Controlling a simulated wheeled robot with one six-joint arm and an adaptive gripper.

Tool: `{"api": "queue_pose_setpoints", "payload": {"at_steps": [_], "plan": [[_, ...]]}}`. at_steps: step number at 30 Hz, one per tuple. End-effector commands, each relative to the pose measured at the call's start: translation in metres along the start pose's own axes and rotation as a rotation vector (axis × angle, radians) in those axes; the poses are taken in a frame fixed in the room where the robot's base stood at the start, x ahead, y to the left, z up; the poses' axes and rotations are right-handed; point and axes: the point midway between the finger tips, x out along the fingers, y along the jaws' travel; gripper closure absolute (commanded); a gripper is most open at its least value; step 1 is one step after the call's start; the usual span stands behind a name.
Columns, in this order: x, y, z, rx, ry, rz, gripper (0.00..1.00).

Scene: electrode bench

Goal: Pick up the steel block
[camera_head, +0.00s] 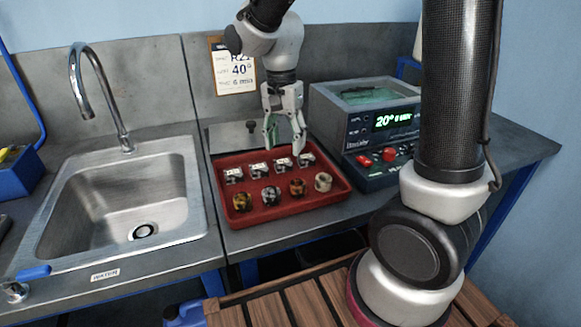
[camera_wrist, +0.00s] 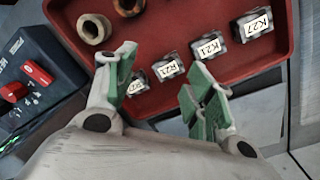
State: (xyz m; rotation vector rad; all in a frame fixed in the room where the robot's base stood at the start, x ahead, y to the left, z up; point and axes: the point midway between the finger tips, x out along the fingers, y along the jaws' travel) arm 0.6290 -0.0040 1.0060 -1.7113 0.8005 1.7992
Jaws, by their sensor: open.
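Several small silvery metal blocks with white labels stand in a row in the back half of the red tray (camera_head: 262,215). From left in the head view they are one block (camera_head: 234,175), a second (camera_head: 259,169), a third (camera_head: 283,164) and a fourth (camera_head: 306,159). In the wrist view the labels read K27 (camera_wrist: 253,25), K21 (camera_wrist: 208,46) and R21 (camera_wrist: 167,69); the last block (camera_wrist: 137,86) is partly hidden by a finger. I cannot tell which is meant by the steel block. My gripper (camera_head: 285,143) is open and empty above the back row, its green-padded fingers (camera_wrist: 163,68) either side of R21 in the wrist view.
Several ring-like parts, including a pale ring (camera_head: 323,181) and a dark ring (camera_head: 270,195), fill the tray's front row. A bath instrument (camera_head: 372,125) reading 20° stands close at the right. A sink (camera_head: 125,195) with a tap (camera_head: 98,85) lies left. A paper sign hangs behind.

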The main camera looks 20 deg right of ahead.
Motion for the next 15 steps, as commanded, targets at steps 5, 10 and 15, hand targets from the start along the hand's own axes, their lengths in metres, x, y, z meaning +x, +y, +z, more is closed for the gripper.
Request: {"api": "queue_pose_setpoints", "payload": {"at_steps": [5,10,15], "plan": [[-0.01,-0.024,-0.01,0.478,0.008,-0.058,0.46],[-0.01,-0.025,-0.011,0.714,0.001,-0.066,0.46],[0.004,-0.025,-0.011,0.761,0.0,-0.062,0.46]]}}
